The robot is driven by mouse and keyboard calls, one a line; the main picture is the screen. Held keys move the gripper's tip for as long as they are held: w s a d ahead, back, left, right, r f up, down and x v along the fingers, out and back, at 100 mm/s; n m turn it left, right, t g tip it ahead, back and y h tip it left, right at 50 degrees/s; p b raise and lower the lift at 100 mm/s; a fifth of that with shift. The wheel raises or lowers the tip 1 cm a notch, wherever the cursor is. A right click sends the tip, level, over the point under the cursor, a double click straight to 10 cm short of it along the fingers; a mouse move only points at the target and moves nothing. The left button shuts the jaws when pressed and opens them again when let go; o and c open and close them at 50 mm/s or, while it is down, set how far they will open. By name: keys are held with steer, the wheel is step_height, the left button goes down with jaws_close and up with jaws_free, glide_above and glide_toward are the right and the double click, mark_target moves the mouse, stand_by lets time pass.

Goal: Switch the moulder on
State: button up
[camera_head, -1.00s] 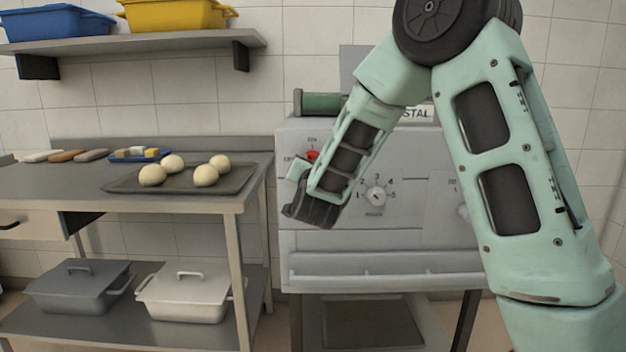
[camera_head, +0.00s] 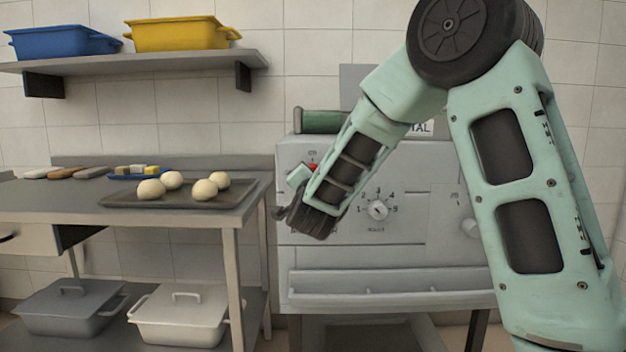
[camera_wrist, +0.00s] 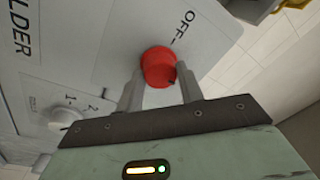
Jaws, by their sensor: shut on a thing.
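The moulder (camera_head: 420,240) is a light grey machine on a stand, with a green roller on top and a numbered dial (camera_head: 377,210) on its front. Its red switch knob (camera_head: 312,167) shows just past my wrist in the head view. In the wrist view the red knob (camera_wrist: 158,67) sits between my two fingers, with the word OFF printed beside it. My gripper (camera_wrist: 160,92) is shut on the knob. A dark mark on the knob's edge lies toward the lower right of it. The ON label cannot be read in the wrist view.
A steel table (camera_head: 232,216) stands to the left with a tray (camera_head: 120,200) of dough balls. A shelf (camera_head: 140,54) above holds a blue tub (camera_head: 62,41) and a yellow tub (camera_head: 180,34). Lidded bins sit below the table.

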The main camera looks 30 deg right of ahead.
steer(key=o, duration=1)
steer(key=v, duration=1.7)
steer(key=shift+s, duration=0.15)
steer(key=shift+a, duration=0.2)
